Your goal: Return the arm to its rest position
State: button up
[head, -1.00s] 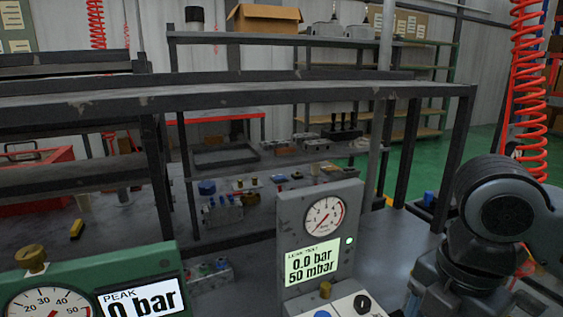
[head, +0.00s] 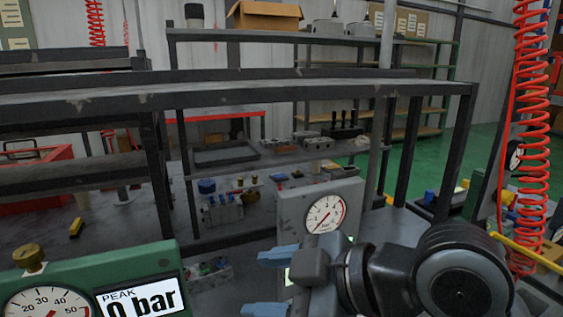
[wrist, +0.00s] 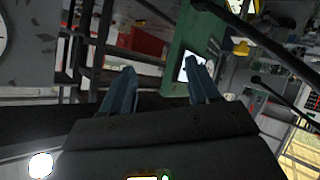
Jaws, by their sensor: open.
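My gripper (head: 268,283) is at the lower middle of the head view, with its two blue-grey fingers pointing left and spread apart. Nothing shows between the fingers. The dark wrist and arm joint behind it fill the lower right. The fingers also show in the wrist view (wrist: 162,88), apart and empty. The gripper stands in front of the grey leak-test unit (head: 292,228) and hides most of its lit display and lower panel. I cannot tell how far it is from that unit.
A green unit with a PEAK display (head: 95,262) stands at the lower left. A dark metal frame (head: 300,97) crosses the view above the bench. Several valve blocks (head: 222,208) stand on the bench behind. A red coiled hose (head: 532,130) hangs at the right.

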jog(key=s+d+f+m+t+h, duration=0.95)
jog(key=s+d+f+m, duration=0.3)
jog(key=s+m, duration=0.55)
jog(key=s+d+h, duration=0.1)
jog(key=s+d, duration=0.9)
jog(key=s, duration=0.5)
jog(key=shift+d+f, duration=0.15)
jog(key=shift+f, duration=0.1)
jog(key=shift+s+h, duration=0.1)
jog(key=shift+h, duration=0.15)
jog(key=shift+c, duration=0.3)
